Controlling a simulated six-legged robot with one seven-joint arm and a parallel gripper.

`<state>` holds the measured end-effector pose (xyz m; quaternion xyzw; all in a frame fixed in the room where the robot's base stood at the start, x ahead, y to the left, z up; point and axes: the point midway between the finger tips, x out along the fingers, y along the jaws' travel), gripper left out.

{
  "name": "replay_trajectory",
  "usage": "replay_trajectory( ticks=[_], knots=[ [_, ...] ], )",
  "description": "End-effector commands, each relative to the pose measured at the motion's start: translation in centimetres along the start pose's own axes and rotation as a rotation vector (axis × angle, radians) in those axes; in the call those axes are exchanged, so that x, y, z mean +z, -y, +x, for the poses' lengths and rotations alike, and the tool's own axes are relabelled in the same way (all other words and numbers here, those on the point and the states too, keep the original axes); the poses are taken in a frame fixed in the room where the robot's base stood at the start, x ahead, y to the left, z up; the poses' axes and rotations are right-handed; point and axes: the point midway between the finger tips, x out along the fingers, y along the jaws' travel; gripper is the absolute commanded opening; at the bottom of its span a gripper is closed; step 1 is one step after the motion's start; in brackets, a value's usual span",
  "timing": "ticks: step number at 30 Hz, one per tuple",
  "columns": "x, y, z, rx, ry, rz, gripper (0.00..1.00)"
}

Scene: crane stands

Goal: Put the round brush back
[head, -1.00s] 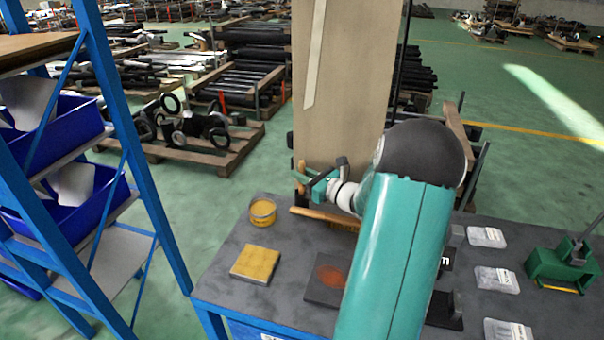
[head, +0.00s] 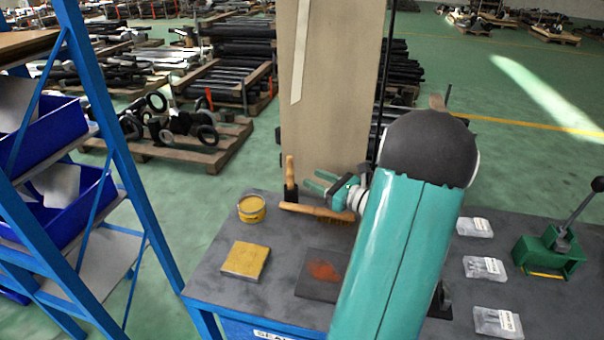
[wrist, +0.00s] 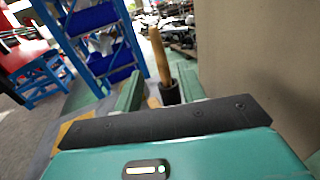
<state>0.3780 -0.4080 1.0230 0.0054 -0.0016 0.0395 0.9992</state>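A brush with a wooden handle (head: 290,171), which I take for the round brush, stands upright at the back edge of the grey table (head: 215,268). Its lower end is in a black cup-like holder (head: 291,194); the bristles are hidden. In the wrist view the handle (wrist: 160,56) rises from the black holder (wrist: 170,94), beyond my fingertips. My gripper (head: 322,183) is open and empty, just right of the handle and apart from it. Its two teal fingers show spread in the wrist view (wrist: 160,92).
A second wooden-handled brush (head: 312,210) lies in front of the holder, below my gripper. A yellow tin (head: 251,209), a yellow block (head: 245,261) and a dark plate with a rusty patch (head: 322,272) are nearby. A beige column (head: 330,90) rises behind. A blue shelf rack (head: 110,130) stands left.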

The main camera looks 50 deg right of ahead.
Motion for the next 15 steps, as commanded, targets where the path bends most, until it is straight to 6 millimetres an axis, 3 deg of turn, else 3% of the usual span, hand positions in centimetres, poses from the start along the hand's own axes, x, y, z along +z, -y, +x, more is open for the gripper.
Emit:
replay_trajectory(
  ticks=[3, 7, 12, 15],
  knots=[
    [0.0, 0.0, -1.7, -0.001, 0.0, 0.0, 0.4],
    [0.0, 0.0, -2.4, 0.001, 0.001, -0.001, 0.4],
    [0.1, -0.2, -2.4, 0.007, -0.002, -0.004, 0.4],
    [0.5, -1.8, -1.2, 0.059, -0.026, -0.038, 0.4]
  ],
)
